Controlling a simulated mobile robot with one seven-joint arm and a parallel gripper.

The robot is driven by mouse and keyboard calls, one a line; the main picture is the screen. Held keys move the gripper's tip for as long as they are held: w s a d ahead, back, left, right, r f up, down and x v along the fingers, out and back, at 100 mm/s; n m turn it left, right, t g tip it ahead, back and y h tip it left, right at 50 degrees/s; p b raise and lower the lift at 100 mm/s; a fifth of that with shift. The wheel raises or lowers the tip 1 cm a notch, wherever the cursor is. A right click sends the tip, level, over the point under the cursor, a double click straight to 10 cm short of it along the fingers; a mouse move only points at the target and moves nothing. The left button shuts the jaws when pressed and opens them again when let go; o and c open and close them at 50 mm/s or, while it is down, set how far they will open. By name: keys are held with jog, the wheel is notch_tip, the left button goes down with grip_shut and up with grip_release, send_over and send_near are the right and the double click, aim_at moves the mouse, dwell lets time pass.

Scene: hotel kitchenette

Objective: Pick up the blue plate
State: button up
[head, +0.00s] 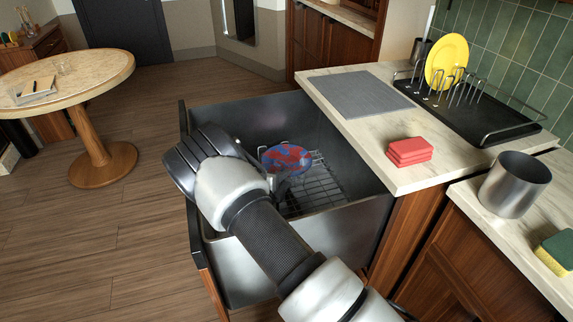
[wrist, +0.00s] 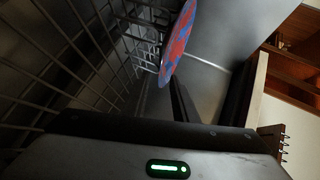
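A blue plate with red patches (head: 286,158) stands in the wire rack (head: 325,190) inside an open, deep metal drawer (head: 345,150). In the wrist view the plate (wrist: 179,42) shows nearly edge-on, tilted, beside the rack wires (wrist: 60,50). My gripper (head: 279,184) is down in the drawer, just below and in front of the plate in the head view. In the wrist view a dark finger (wrist: 183,103) reaches toward the plate's lower edge. I cannot tell whether it touches the plate or how far apart the fingers are. My wrist hides part of the drawer.
The drawer's walls stand close around my gripper. On the counter right of it are a grey mat (head: 360,92), red sponges or cloths (head: 409,151), a yellow plate (head: 446,62) in a dark dish rack (head: 470,112), and a metal cup (head: 514,186). A round table (head: 100,72) stands left.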

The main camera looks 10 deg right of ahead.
jog(key=x, duration=0.2)
jog(key=shift+w+d+f, duration=0.15)
jog(key=shift+w, duration=0.1)
grip_shut()
